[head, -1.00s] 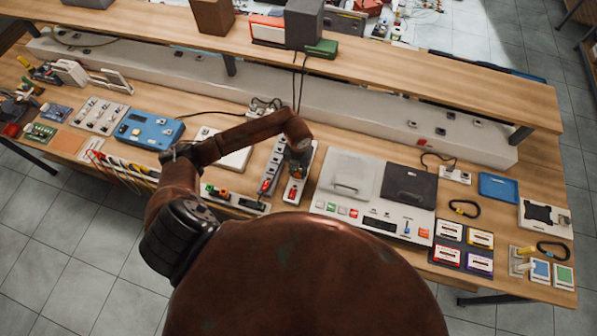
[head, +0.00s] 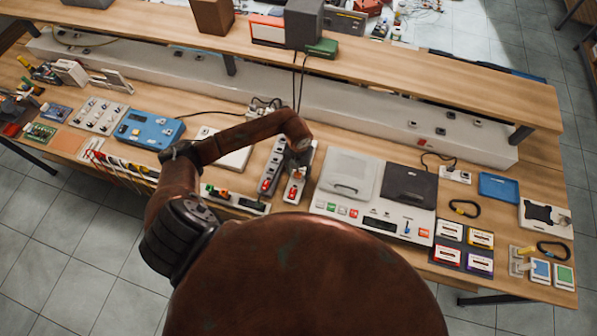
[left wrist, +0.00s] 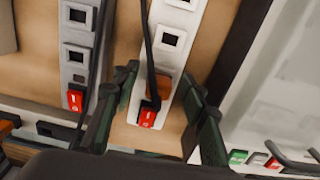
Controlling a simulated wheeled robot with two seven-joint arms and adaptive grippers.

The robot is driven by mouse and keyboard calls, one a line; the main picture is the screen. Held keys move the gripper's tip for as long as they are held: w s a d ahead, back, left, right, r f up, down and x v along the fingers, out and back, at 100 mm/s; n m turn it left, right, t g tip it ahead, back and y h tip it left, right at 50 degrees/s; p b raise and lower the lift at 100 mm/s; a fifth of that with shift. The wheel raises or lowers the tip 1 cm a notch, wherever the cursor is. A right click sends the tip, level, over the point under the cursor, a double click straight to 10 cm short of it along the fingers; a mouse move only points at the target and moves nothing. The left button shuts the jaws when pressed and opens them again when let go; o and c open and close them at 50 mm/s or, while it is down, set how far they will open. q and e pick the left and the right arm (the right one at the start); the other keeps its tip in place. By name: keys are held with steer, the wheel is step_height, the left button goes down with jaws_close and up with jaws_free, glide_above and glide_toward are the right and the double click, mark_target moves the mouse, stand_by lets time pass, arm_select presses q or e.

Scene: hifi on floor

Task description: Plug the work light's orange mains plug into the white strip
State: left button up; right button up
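The white strip (head: 291,198) lies on the bench and also runs up the middle of the left wrist view (left wrist: 181,20). It has dark square sockets and a red switch (left wrist: 149,115) at its near end. The orange plug (left wrist: 163,87) is at the strip just beyond the switch, with a dark cord (left wrist: 150,55) running past it. I cannot tell how deep the plug sits. My left gripper (head: 299,163) is over the strip. Its fingers (left wrist: 160,112) are spread either side of the strip and plug, with gaps to the plug. My right gripper is not in view.
A grey strip (left wrist: 76,65) with its own red switch lies close on the left. A white device with a grey lid (head: 347,174) is close on the right. A raised shelf (head: 400,83) runs behind, with cords hanging from it. Many small items crowd the bench.

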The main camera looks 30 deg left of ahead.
arm_select(q)
steer(key=shift+r, duration=0.25)
step_height(320, 180, up, 16)
steer(key=p, duration=0.2)
steer(key=shift+r+p, duration=0.25)
steer(key=shift+p, duration=0.1)
stand_by(0.7)
